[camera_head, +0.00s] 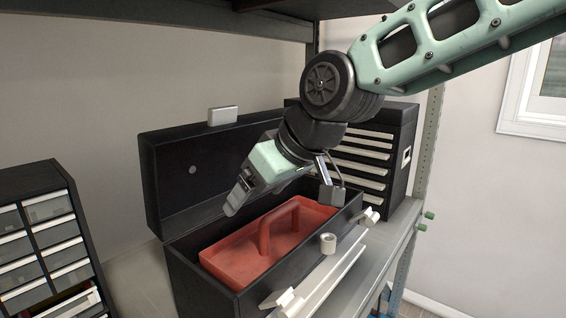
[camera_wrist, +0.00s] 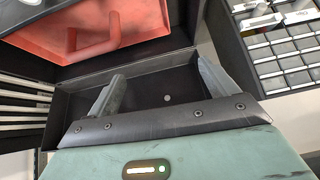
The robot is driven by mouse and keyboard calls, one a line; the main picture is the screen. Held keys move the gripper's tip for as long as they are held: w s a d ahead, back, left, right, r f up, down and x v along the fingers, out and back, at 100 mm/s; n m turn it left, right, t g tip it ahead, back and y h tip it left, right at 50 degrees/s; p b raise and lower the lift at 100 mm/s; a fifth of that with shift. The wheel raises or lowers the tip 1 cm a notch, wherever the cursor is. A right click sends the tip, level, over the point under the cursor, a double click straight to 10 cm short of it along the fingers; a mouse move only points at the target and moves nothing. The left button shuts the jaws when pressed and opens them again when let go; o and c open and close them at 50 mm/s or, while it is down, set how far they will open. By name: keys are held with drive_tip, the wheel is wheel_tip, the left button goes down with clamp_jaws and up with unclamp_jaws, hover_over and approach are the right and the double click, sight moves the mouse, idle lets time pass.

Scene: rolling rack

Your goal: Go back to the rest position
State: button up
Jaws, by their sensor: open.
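My gripper (camera_head: 236,199) hangs above the open black toolbox (camera_head: 262,290), on its left side in front of the raised lid (camera_head: 195,170). In the wrist view its two fingers (camera_wrist: 160,90) are spread apart with nothing between them, so it is open and empty. A red tray (camera_head: 225,265) with an arched handle sits inside the toolbox, below and to the right of the fingertips. The red tray also shows at the top left of the wrist view (camera_wrist: 140,20). My arm reaches in from the upper right.
A drawer cabinet (camera_head: 45,235) stands at the left, one drawer partly out. A black chest with drawers (camera_head: 375,150) stands behind the toolbox at the right. A metal shelf upright (camera_head: 428,150) and an overhead shelf (camera_head: 230,17) bound the space. Free room lies right of the rack.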

drive_tip(key=s+d+f+m+g+h+b, duration=0.2)
drive_tip(key=s+d+f+g+h+b, duration=0.2)
drive_tip(key=s+d+f, duration=1.4)
drive_tip(key=s+f+h+b, duration=0.1)
drive_tip(key=s+f, duration=0.2)
drive_tip(key=shift+s+d+h, duration=0.3)
drive_tip(key=shift+s, duration=0.05)
